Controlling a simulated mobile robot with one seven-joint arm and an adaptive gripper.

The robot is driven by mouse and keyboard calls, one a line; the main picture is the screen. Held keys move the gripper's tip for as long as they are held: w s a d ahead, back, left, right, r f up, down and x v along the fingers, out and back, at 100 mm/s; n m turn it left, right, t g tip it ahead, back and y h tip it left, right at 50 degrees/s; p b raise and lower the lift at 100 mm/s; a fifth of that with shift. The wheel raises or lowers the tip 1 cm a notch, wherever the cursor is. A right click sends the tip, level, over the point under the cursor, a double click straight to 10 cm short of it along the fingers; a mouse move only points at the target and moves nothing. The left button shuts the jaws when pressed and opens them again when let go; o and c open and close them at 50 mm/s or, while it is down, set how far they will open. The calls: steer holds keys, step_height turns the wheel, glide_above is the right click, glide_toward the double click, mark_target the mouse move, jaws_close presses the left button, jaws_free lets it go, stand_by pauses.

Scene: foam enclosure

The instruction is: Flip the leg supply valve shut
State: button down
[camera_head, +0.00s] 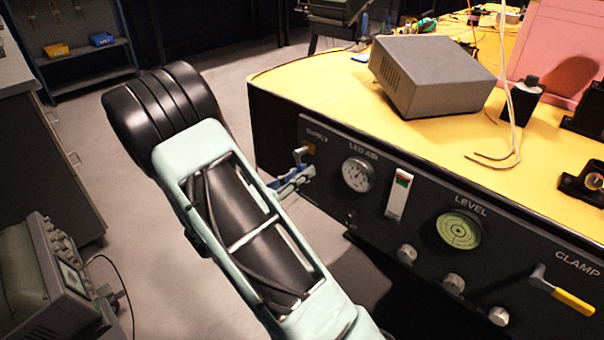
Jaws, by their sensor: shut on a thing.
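The supply valve (307,149) is at the left end of the black front panel, under the word SUPPLY and left of the LEG AIR label. A small orange part and a grey metal part of it show. My gripper (298,174) reaches in from the left, just below the valve's visible part, and is shut on its lever. The fingers and the blue part by them cover most of the lever, so its exact angle cannot be told. My pale green and black arm runs from the bottom middle up to the left.
Knobs, a LEVEL dial (459,231) and a yellow-tipped CLAMP lever (565,292) lie further right. A grey box (431,76) rests on the yellow tabletop (300,82).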

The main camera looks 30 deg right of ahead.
steer(key=shift+w+a+f+m+b, duration=0.15)
steer(key=shift+w+m, duration=0.25)
steer(key=shift+m, duration=0.6)
steer(key=shift+w+a+f+m+b, duration=0.15)
steer(key=shift+w+m, duration=0.25)
steer(key=shift+m, duration=0.6)
steer(key=shift+r, duration=0.1)
steer(key=c, duration=1.9)
jaws_free()
steer(key=shift+c, duration=0.2)
steer(key=v, duration=1.2)
steer(key=shift+r, duration=0.15)
